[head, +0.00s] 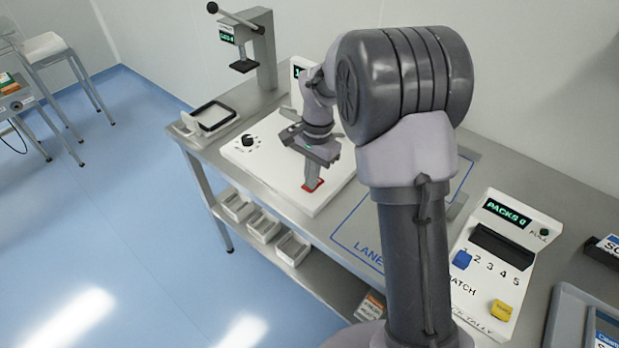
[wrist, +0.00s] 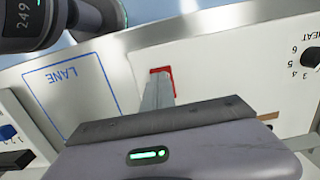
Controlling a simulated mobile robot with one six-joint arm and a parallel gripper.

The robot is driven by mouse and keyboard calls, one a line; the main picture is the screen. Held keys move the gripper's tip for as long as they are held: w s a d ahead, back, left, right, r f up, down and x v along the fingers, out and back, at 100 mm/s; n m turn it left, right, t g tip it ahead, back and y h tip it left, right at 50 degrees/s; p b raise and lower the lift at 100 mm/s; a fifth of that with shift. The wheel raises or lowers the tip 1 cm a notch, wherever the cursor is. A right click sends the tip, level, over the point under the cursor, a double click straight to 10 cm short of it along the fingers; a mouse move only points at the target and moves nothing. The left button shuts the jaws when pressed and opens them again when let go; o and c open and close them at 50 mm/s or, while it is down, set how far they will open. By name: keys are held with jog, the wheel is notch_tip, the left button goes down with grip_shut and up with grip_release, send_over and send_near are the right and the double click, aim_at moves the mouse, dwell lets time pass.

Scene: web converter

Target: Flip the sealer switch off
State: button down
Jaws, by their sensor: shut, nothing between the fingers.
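The sealer is a white flat panel (head: 258,160) on the steel bench, with a black knob (head: 248,141) on its left part. A red switch (head: 313,186) sits near the panel's front edge. My gripper (head: 312,180) is shut and points down at the red switch, its fingertips at or just above it. In the wrist view the red switch (wrist: 166,70) shows beyond the fingertips (wrist: 160,84), which partly cover it. I cannot tell whether they touch, nor which way the switch is set. The knob with its numbered heat scale (wrist: 310,57) shows at the right of the wrist view.
A lever press (head: 255,50) and a tray (head: 211,116) stand at the bench's far end. A blue-outlined lane (head: 352,240) lies right of the sealer. A batch counter (head: 490,265) with blue and yellow parts is nearer right. Bins (head: 262,225) sit on the lower shelf.

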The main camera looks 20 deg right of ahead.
jog(key=shift+w+d+f, duration=0.25)
jog(key=shift+d+f, duration=0.05)
jog(key=shift+d, duration=0.4)
notch_tip(320, 180, up, 14)
jog(key=w+d+p, duration=0.1)
jog(key=p, duration=0.6)
jog(key=shift+r, duration=0.2)
jog(key=shift+p, duration=0.4)
jog(key=g+y+b, duration=0.1)
jog(key=b, duration=0.3)
send_near(319, 179)
jog(key=s+a+f, duration=0.1)
jog(key=f, duration=0.1)
jog(key=s+a+f, duration=0.1)
jog(key=f, duration=0.1)
jog(key=s+a+f, duration=0.1)
jog(key=a+f, duration=0.1)
jog(key=shift+f+b, duration=0.2)
jog(key=shift+b, duration=0.1)
